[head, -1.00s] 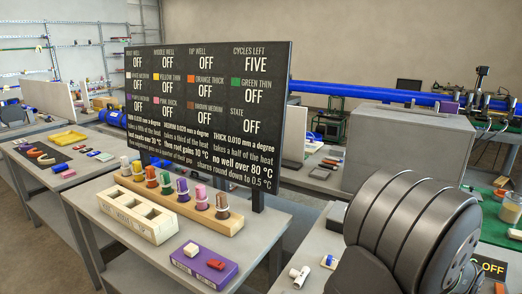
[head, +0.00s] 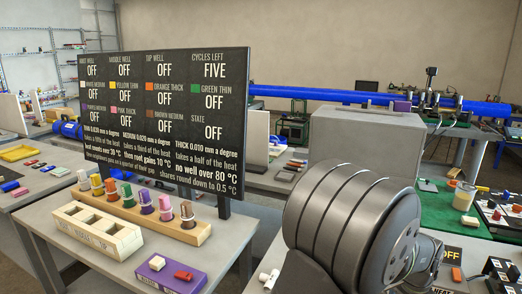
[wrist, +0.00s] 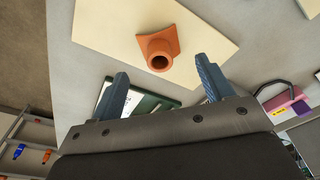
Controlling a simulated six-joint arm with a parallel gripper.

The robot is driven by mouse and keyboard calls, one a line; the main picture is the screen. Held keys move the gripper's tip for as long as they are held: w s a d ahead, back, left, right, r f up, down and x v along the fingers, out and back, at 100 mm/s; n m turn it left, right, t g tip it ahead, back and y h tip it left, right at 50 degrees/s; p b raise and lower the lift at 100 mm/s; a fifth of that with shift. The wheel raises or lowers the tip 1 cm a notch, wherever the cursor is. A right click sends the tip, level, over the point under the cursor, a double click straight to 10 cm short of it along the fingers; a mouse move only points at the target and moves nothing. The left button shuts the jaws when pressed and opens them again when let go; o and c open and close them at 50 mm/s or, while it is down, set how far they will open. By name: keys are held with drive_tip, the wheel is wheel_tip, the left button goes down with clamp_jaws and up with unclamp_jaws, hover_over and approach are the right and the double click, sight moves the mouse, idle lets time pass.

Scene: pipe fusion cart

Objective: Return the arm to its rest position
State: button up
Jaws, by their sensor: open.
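My gripper (wrist: 163,82) shows in the wrist view with its two blue-grey fingers wide apart and nothing between them. An orange flanged fitting with a round hole (wrist: 160,52) lies on a cream board (wrist: 100,25) beyond the fingertips, apart from them. A dark green item with a white face (wrist: 150,103) is partly hidden behind the gripper. In the head view a large dark ribbed link of my arm (head: 350,215) fills the lower right. The gripper itself does not show there.
A black status board (head: 165,110) stands behind a wooden rack of coloured spools (head: 140,222), a pale block with wells (head: 97,230) and a purple box (head: 165,275). A grey box (head: 365,140) stands behind my arm. A green mat (head: 440,215) lies right.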

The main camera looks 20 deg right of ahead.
drive_tip(key=f, duration=0.3)
drive_tip(key=shift+d+f, duration=0.2)
drive_tip(key=shift+f, duration=0.2)
drive_tip(key=shift+d+r, duration=0.1)
drive_tip(key=shift+d, duration=0.05)
wheel_tip(320, 180, up, 4)
drive_tip(key=shift+f, duration=0.25)
drive_tip(key=s+a+r, duration=0.3)
drive_tip(key=s+r, duration=0.4)
drive_tip(key=s, duration=0.4)
drive_tip(key=w+a+r, duration=0.1)
drive_tip(key=w+a, duration=0.8)
drive_tip(key=w, duration=0.4)
drive_tip(key=w+f, duration=0.2)
drive_tip(key=w, duration=0.1)
drive_tip(key=w+a+f, duration=0.1)
drive_tip(key=w+f, duration=0.1)
drive_tip(key=w, duration=0.2)
drive_tip(key=w+f, duration=0.3)
drive_tip(key=w, duration=0.1)
drive_tip(key=shift+a, duration=0.15)
drive_tip(key=shift+f, duration=0.75)
drive_tip(key=shift+o, duration=0.2)
